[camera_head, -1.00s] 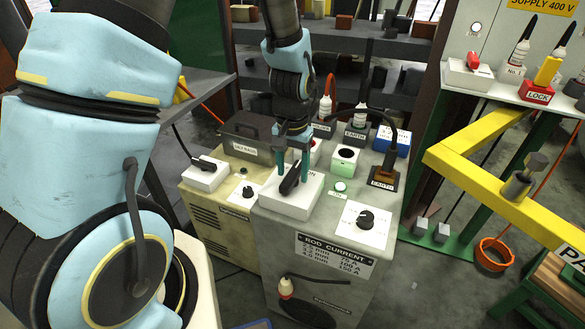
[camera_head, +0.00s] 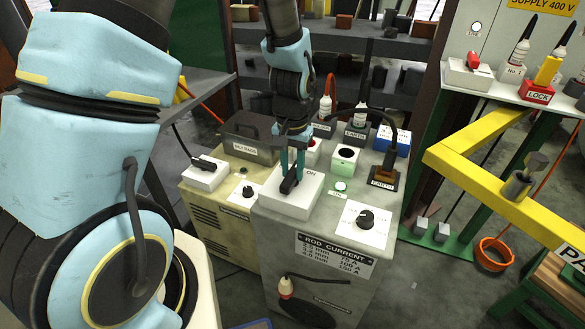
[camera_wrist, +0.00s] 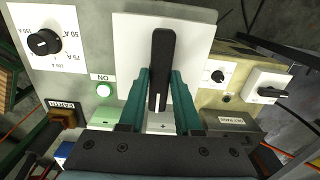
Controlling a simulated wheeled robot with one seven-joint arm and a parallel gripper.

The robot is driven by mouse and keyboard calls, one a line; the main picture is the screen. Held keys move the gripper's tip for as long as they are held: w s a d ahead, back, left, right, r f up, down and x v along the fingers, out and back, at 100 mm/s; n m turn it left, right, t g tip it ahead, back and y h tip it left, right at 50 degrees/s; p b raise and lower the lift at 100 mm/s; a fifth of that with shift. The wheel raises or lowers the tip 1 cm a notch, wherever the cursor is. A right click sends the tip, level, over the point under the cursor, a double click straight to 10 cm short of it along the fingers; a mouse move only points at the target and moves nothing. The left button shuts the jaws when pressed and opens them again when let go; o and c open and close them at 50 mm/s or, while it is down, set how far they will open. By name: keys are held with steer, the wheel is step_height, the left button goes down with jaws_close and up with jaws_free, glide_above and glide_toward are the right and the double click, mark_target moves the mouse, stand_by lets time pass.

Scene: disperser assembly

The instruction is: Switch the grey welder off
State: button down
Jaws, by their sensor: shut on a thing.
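The grey welder (camera_head: 275,242) stands in the middle of the head view. On its top is a white switch plate (camera_head: 276,203) with a black lever handle (camera_head: 288,186). My gripper (camera_head: 292,175) points down onto the plate with its teal fingers shut on the lever. In the wrist view the lever (camera_wrist: 162,50) lies lengthwise between the fingertips (camera_wrist: 160,78), its far end sticking out past them. The plate (camera_wrist: 198,45) shows around it. A green lamp (camera_head: 340,186) beside the plate looks lit; it also shows in the wrist view (camera_wrist: 103,89).
The grey welder's top also bears a current dial (camera_head: 366,218), an earth plug (camera_head: 384,170) and a green-fronted box (camera_head: 343,163). A yellowish welder (camera_head: 213,222) with its own switch (camera_head: 205,175) stands close at left. A yellow rail (camera_head: 480,140) crosses at right.

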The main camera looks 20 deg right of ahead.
steer(key=n, duration=0.4)
steer(key=shift+n, duration=0.4)
steer(key=n+p, duration=0.1)
steer(key=n, duration=0.3)
steer(key=shift+r+n+p, duration=0.1)
steer(key=shift+n+p, duration=0.2)
steer(key=shift+p, duration=0.05)
steer(key=n+p, duration=0.2)
steer(key=n, duration=0.2)
steer(key=shift+n+p, duration=0.8)
steer(key=shift+n, duration=1.3)
steer(key=c, duration=0.6)
jaws_free()
